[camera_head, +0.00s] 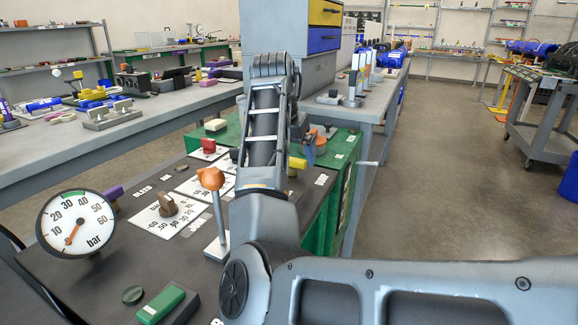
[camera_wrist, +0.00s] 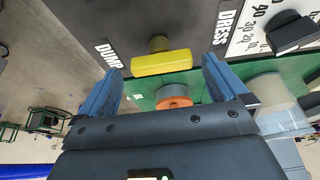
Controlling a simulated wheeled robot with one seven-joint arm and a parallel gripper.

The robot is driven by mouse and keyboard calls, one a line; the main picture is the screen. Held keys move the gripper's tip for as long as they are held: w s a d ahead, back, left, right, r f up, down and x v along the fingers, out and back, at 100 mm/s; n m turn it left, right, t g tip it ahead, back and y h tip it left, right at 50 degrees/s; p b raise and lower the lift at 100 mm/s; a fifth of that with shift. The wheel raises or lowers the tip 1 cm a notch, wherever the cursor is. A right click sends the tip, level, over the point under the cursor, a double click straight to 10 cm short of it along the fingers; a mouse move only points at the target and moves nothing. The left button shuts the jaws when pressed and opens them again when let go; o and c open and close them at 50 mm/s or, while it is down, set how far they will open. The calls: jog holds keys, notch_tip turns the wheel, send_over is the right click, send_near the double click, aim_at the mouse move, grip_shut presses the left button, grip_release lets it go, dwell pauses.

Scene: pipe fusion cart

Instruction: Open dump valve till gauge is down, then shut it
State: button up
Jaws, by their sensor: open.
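The round pressure gauge (camera_head: 77,221) is at the left of the head view. Its orange needle points to the lower left, below the 10 mark. A yellow valve handle (camera_wrist: 162,63) is beside the DUMP label (camera_wrist: 109,54) in the wrist view. It lies crosswise in the picture. It also shows partly at the right edge of the dark panel in the head view (camera_head: 297,163). My gripper (camera_wrist: 161,70) is open, with one blue finger to each side of the handle and empty space between. Whether they touch the handle cannot be told. My arm hides most of the gripper in the head view.
An orange round part (camera_wrist: 173,97) is below the handle in the wrist view, by a green surface. A black knob (camera_wrist: 292,32) is on a numbered dial. An orange-topped lever (camera_head: 210,180) and a brown knob (camera_head: 168,205) stand on the panel.

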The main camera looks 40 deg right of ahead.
jog(key=shift+w+d+f+b, duration=0.2)
jog(key=shift+d+f+b, duration=0.15)
jog(key=shift+f, duration=0.25)
jog(key=shift+c, duration=0.5)
jog(key=c, duration=0.9)
jog(key=shift+o, duration=0.2)
